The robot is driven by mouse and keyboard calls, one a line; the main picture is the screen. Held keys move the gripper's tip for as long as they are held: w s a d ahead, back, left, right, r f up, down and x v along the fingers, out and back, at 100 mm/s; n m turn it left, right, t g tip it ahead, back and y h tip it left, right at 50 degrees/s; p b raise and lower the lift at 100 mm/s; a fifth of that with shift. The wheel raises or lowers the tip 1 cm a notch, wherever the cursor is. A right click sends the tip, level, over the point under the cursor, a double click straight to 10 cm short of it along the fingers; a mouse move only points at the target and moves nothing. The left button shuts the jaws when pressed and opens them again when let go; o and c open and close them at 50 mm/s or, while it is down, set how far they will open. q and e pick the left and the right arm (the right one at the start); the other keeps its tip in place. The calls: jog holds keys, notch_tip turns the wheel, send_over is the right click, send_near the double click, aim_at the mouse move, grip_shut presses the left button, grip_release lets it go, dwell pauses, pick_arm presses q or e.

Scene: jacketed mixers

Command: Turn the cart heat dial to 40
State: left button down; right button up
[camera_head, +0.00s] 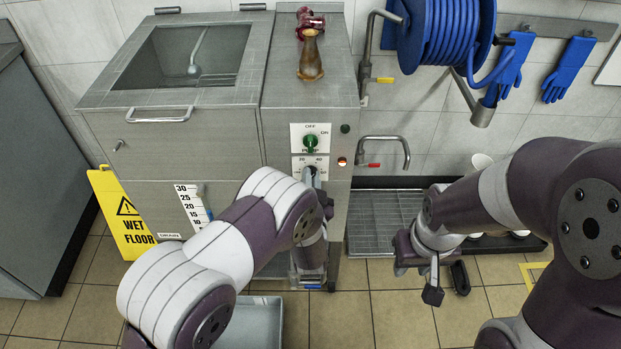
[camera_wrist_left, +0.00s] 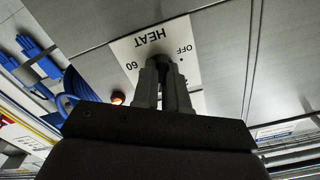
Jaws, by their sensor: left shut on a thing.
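The heat dial plate (camera_head: 297,163) is a white panel on the front of the grey steel cart (camera_head: 225,139). The 20 and 40 marks show at its top in the head view; the lower part is hidden behind my left arm. In the left wrist view the plate (camera_wrist_left: 152,42) appears upside down with HEAT, OFF and 60 readable. My left gripper (camera_head: 312,174) is shut on the dark dial knob (camera_wrist_left: 164,63), which is mostly hidden between the fingers. The pointer's setting cannot be read. My right gripper (camera_head: 446,286) hangs apart, open and empty, over the floor.
A green knob (camera_head: 310,142) sits just above on its own OFF plate. An orange lamp (camera_head: 342,162) glows beside the heat plate. A tap (camera_head: 384,140) and floor grate (camera_head: 385,215) are to the right. A yellow wet floor sign (camera_head: 121,214) stands left.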

pick_arm(q)
jog(key=shift+f, duration=0.15)
jog(key=c, duration=1.2)
grip_release()
jog(key=shift+o, duration=0.2)
jog(key=shift+s, duration=0.1)
jog(key=s+p, duration=0.1)
jog(key=s, duration=1.1)
jog(key=shift+s, duration=0.3)
